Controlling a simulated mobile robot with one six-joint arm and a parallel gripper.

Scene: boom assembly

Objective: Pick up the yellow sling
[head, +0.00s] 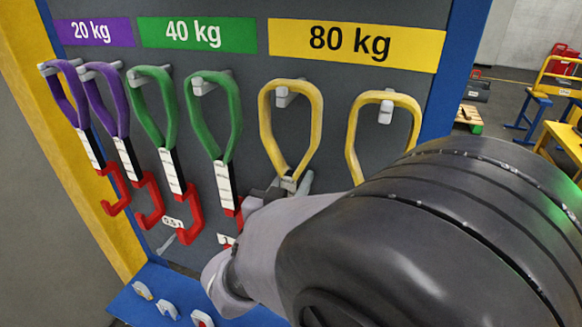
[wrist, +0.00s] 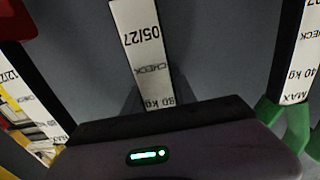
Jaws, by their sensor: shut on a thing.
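Two yellow slings hang under the yellow 80 kg sign in the head view. The left yellow sling (head: 266,125) has its loop around a grey peg; whether the loop rests on the peg is hard to tell. My gripper (head: 284,187) is shut on this sling just below the loop, at its white label. The label (wrist: 142,50), reading 80 kg, CHECK and 05/27, rises from my gripper (wrist: 150,108) in the wrist view. The sling's lower end is hidden behind my gripper and arm. The right yellow sling (head: 352,140) hangs on its own peg, its lower part hidden by my arm.
Two green slings (head: 237,115) hang close on the left under the 40 kg sign (head: 197,35). Two purple slings (head: 65,95) hang farther left under the 20 kg sign (head: 94,32). A blue post (head: 455,70) bounds the grey board on the right. A blue shelf (head: 135,310) juts out below.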

